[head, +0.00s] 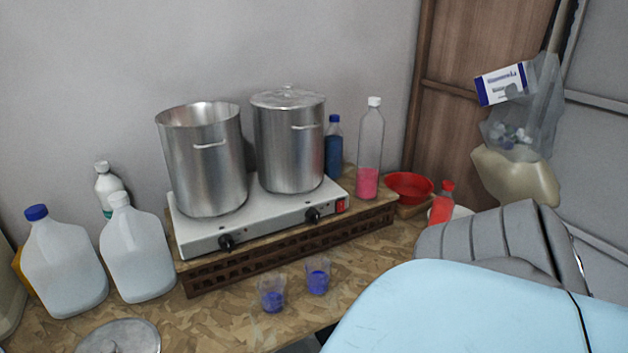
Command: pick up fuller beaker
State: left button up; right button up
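Two small clear beakers with blue liquid stand upright near the front edge of the wooden worktop. The left beaker (272,296) has blue in about its lower half. The right beaker (318,279) stands a little farther back, and its blue seems to reach higher, so it looks the fuller one. The two are close together with a small gap. Neither of my grippers is in view.
A two-plate cooker (268,226) with two steel pots (206,165) (291,148) stands behind the beakers on a wooden crate (215,274). White jugs (138,255) and a round lid (120,338) are left. A light-blue surface (470,305) fills the front right.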

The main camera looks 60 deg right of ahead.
aim_at(317, 285)
jog(key=z, duration=1.65)
